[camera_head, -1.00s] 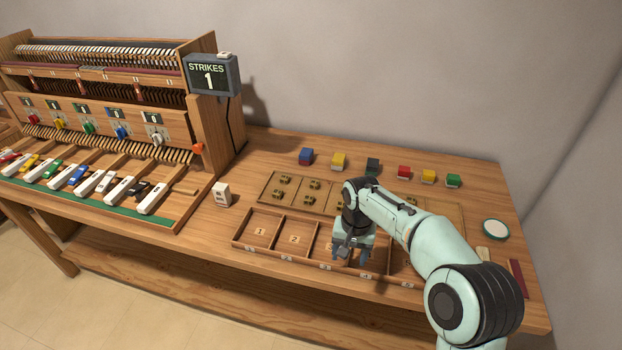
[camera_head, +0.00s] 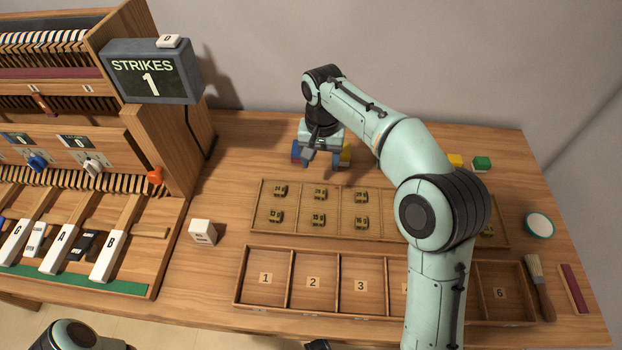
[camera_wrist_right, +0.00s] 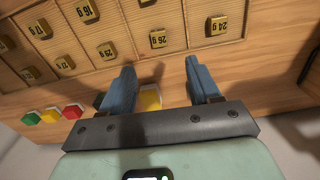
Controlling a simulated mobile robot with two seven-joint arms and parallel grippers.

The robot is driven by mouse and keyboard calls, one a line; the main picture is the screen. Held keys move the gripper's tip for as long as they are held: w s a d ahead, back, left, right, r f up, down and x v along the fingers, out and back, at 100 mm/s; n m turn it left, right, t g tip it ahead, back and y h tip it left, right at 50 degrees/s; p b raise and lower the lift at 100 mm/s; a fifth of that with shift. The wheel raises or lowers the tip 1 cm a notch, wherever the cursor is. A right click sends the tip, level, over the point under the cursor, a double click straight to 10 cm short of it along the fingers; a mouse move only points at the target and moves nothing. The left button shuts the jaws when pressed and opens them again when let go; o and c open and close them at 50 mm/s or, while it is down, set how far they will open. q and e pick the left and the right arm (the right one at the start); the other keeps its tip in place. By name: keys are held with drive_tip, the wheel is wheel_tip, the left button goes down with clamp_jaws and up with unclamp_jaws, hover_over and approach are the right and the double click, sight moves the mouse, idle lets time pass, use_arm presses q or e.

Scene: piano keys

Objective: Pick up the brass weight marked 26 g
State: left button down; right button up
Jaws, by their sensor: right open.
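Several small brass weights sit in a shallow wooden tray (camera_head: 300,231) in two rows. In the right wrist view I read 25 g (camera_wrist_right: 158,38), 24 g (camera_wrist_right: 218,25) and 16 g (camera_wrist_right: 86,10). The mark on another weight (camera_wrist_right: 107,50), in the same row as 25 g and 24 g, is not legible; I cannot read 26 g on any weight. My right gripper (camera_head: 322,162) is open and empty behind the tray's back edge, above the colored blocks. Its spread blue fingers (camera_wrist_right: 161,68) are apart from the weights. My right arm hides the tray's right part.
A numbered compartment tray (camera_head: 265,312) stands in front. A white box (camera_head: 202,232), the STRIKES display (camera_head: 150,80), a brush (camera_head: 539,280) and a round white-topped disc (camera_head: 539,226) stand around.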

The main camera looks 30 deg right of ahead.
drive_tip(key=b, duration=0.1)
hover_over(320, 194)
wheel_tip(320, 194, down, 7)
drive_tip(key=shift+s+f, duration=0.1)
drive_tip(key=shift+s, duration=0.05)
wheel_tip(320, 194, down, 6)
drive_tip(key=shift+r+b, duration=0.2)
drive_tip(key=shift+b, duration=0.35)
use_arm(q)
drive_tip(key=shift+s+f, duration=0.2)
drive_tip(key=shift+f, duration=0.3)
drive_tip(key=shift+s+f, duration=0.15)
drive_tip(key=shift+f, duration=0.35)
use_arm(e)
drive_tip(key=c, duration=1.1)
